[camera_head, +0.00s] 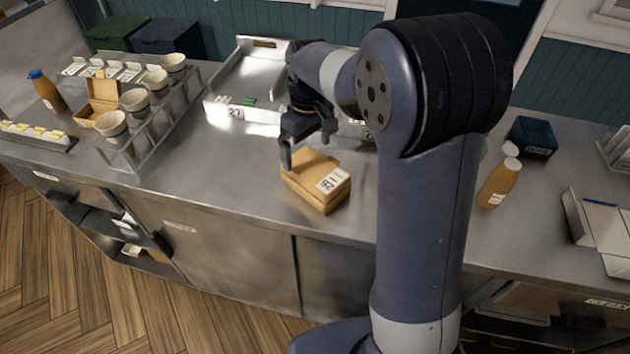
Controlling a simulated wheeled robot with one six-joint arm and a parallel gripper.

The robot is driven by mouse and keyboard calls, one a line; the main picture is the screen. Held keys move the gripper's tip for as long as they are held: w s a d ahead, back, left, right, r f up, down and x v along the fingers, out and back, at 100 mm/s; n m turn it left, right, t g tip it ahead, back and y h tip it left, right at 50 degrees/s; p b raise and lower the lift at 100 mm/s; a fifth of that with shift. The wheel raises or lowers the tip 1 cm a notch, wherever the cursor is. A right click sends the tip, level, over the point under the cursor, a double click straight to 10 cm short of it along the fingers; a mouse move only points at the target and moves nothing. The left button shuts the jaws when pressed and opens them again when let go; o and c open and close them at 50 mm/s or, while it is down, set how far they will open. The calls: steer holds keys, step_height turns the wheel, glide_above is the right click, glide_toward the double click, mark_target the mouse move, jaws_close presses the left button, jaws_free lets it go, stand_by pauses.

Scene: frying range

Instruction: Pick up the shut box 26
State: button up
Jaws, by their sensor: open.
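A shut brown cardboard box (308,188) sits on the steel counter, with a white label on its lid. The number on the label is at an angle; it looks more like 81 or 18 than 26, but I cannot read it for sure. My gripper (306,146) is open and empty, with its fingers pointing down. It appears just above and behind the box's far left part. I cannot tell whether a finger touches the box. Part of the counter behind is hidden by my arm.
A metal tray (213,107) with labels stands behind my gripper. To the left are a cup rack (158,137) with several cups, an open cardboard box (101,90) and a bottle (46,90). Another bottle (498,184) stands right of my arm. The counter left of the shut box is clear.

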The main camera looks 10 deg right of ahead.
mark_target(306, 162)
steer(key=shift+s+a+f+p, duration=0.15)
steer(key=shift+f+p, duration=0.1)
steer(key=shift+f, duration=0.75)
steer(key=shift+s+f+p, duration=0.1)
steer(key=shift+f+p, duration=0.1)
steer(key=shift+f, duration=0.8)
steer(key=shift+s+a+f+p, duration=0.15)
steer(key=shift+f+p, duration=0.1)
steer(key=shift+f, duration=0.75)
steer(key=shift+d, duration=0.1)
steer(key=shift+c, duration=0.4)
steer(key=c, duration=1)
steer(key=shift+r, duration=0.1)
